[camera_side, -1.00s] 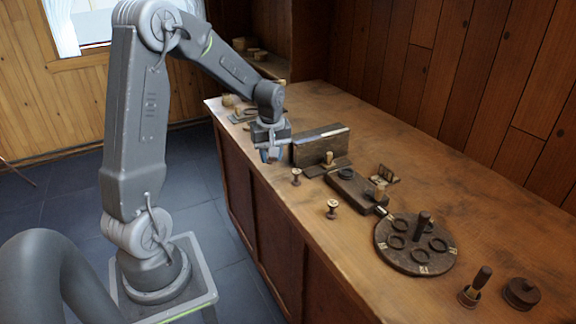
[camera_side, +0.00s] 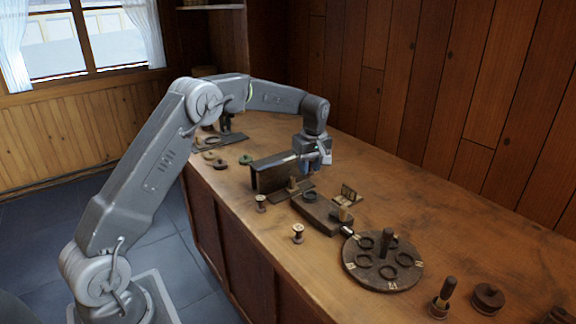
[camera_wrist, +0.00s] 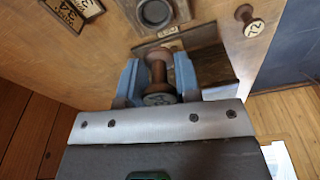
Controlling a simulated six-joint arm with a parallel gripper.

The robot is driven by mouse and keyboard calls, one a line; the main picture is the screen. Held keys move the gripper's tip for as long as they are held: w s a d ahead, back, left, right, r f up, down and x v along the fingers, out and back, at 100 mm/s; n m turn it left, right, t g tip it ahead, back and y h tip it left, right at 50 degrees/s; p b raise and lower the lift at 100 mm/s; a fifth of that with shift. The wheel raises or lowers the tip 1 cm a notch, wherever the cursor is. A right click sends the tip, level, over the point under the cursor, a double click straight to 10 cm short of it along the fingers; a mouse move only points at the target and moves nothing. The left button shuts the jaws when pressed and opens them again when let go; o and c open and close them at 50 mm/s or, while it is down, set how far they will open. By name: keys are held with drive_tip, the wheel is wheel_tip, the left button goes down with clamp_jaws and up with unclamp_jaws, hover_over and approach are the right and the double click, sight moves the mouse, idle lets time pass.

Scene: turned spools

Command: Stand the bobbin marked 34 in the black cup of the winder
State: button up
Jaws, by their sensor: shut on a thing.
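My gripper (camera_wrist: 158,82) is shut on a dark wooden bobbin (camera_wrist: 160,74), seen between the blue fingers in the wrist view. The mark on its near end is too unclear to read. In the side view my gripper (camera_side: 318,156) is above the bench, by the upright dark board; the held bobbin cannot be made out there. The winder (camera_side: 328,214) is a dark block on the bench. Its black cup (camera_side: 310,195) is round and looks empty; it also shows in the wrist view (camera_wrist: 155,12), beyond the fingers.
A bobbin marked 72 (camera_wrist: 249,22) stands apart. Two bobbins (camera_side: 261,203) (camera_side: 298,233) stand near the bench's front edge. The upright board (camera_side: 272,176) is close to my gripper. A round turntable (camera_side: 384,279) with rings and a post lies right of the winder. A small card rack (camera_side: 350,194) stands behind.

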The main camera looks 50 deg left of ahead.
sight(309, 196)
drive_tip(key=shift+w+d+f, duration=0.2)
drive_tip(key=shift+f, duration=3.05)
drive_tip(key=shift+s+f, duration=0.1)
drive_tip(key=shift+f, duration=0.65)
drive_tip(key=o, duration=1)
drive_tip(key=shift+c, duration=0.2)
drive_tip(key=shift+r, duration=0.15)
drive_tip(key=shift+r, duration=4.3)
